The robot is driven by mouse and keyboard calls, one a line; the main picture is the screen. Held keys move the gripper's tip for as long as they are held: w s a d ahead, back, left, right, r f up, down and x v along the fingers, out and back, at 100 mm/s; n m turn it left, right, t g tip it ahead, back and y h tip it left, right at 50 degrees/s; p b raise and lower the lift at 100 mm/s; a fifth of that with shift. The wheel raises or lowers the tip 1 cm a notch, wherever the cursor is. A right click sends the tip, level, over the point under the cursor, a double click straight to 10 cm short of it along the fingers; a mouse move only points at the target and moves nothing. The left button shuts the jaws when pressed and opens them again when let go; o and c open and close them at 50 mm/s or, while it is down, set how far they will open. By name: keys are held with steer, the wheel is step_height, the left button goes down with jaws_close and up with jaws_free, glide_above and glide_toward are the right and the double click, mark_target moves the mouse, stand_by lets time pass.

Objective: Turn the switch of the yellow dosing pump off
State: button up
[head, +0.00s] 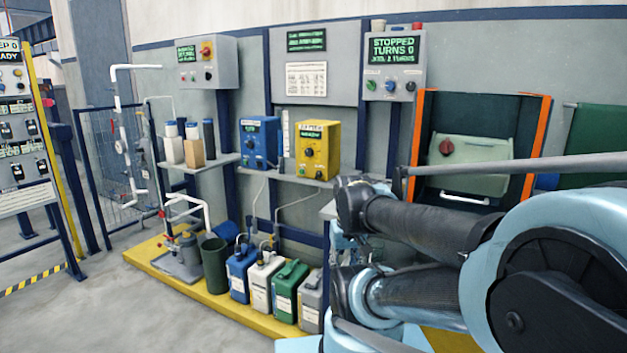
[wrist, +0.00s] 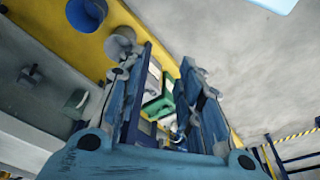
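The yellow dosing pump (head: 331,152) stands on a wall shelf in the head view, right of a blue pump. It has a small lit green display and dark knobs on its front. The knobs are too small for me to tell which is the switch or how it is set. My gripper (wrist: 168,62) shows in the wrist view with its two blue fingers apart and nothing held between them. In the head view the gripper is mostly hidden by my arm, low and right of the pump. The pump does not show in the wrist view.
The blue pump (head: 259,142) shares the shelf (head: 290,177). Several canisters, including a green one (head: 284,294), stand on a yellow platform below. Wall control boxes hang above, one (head: 394,65) reading "STOPPED". Open floor lies at lower left.

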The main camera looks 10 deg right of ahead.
mark_target(317, 175)
steer(key=o, duration=0.3)
steer(key=shift+o, duration=0.9)
steer(key=shift+w+r+t, duration=0.4)
steer(key=shift+w+r, duration=0.35)
steer(key=shift+r, duration=0.35)
steer(key=w+d+r+n+t+h, duration=0.15)
steer(key=w+r, duration=0.25)
steer(key=w, duration=0.8)
steer(key=w+d+r+t+h, duration=0.1)
steer(key=w+r+t+h, duration=0.25)
steer(key=w, duration=0.95)
steer(key=w+a+f+n+t+h, duration=0.2)
steer(key=w+a+t+h, duration=0.45)
steer(key=w+a, duration=0.75)
steer(key=x, duration=1.8)
steer(key=shift+w+f+y, duration=0.3)
steer(key=shift+f+y, duration=0.15)
steer(key=c, duration=1.1)
